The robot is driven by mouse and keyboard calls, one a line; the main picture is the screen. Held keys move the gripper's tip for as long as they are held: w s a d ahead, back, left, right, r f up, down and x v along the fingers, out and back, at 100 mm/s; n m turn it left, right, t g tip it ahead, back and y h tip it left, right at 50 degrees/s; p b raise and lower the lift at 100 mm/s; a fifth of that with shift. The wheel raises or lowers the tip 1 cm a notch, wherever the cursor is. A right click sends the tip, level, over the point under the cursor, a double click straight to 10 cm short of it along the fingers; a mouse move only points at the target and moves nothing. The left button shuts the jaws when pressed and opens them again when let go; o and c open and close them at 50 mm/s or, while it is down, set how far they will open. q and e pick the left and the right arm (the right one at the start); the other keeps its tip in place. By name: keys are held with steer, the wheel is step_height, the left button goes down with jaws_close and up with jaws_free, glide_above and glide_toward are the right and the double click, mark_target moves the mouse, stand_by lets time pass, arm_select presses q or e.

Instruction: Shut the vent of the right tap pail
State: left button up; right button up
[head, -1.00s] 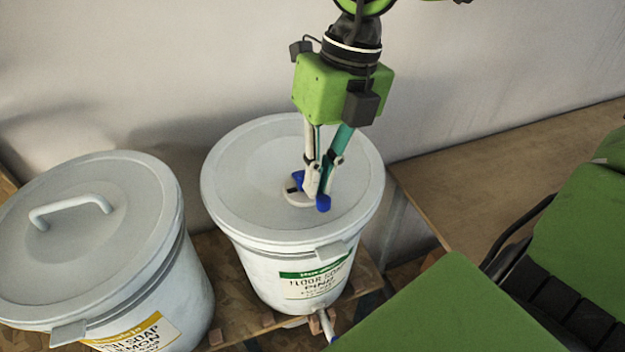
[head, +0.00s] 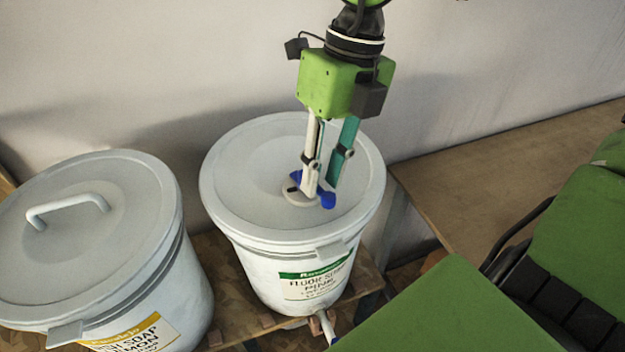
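The right tap pail (head: 250,262) is a white drum with a pale lid and a green-striped label reading floor soap. Its vent (head: 327,199) is a blue lever on a round pale base on the lid. The white finger covers the lever's middle, so its exact angle is hard to read. A tap (head: 327,326) shows low at the pail's front. My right gripper (head: 322,188) points down at the vent, with its white and teal fingers apart. I cannot tell whether either finger touches the lever. My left gripper is out of view.
A second white pail (head: 190,300) with a yellow label and a lid handle (head: 68,211) stands at the left. Both pails stand on a wooden bench (head: 232,258). A wooden surface (head: 470,190) at the right is bare. A plain wall is behind.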

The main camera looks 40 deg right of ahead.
steer(key=o, duration=0.4)
steer(key=shift+c, duration=0.2)
steer(key=r+p, duration=0.1)
steer(key=r, duration=0.1)
steer(key=d+r+p, duration=0.1)
steer(key=r, duration=0.1)
steer(key=shift+d+r+p, duration=0.1)
steer(key=shift+r+p, duration=0.1)
steer(key=shift+p, duration=0.2)
steer(key=shift+r, duration=0.1)
step_height(320, 180, up, 12)
steer(key=d, duration=0.2)
steer(key=shift+d+f, duration=0.15)
steer(key=shift+f, duration=0.05)
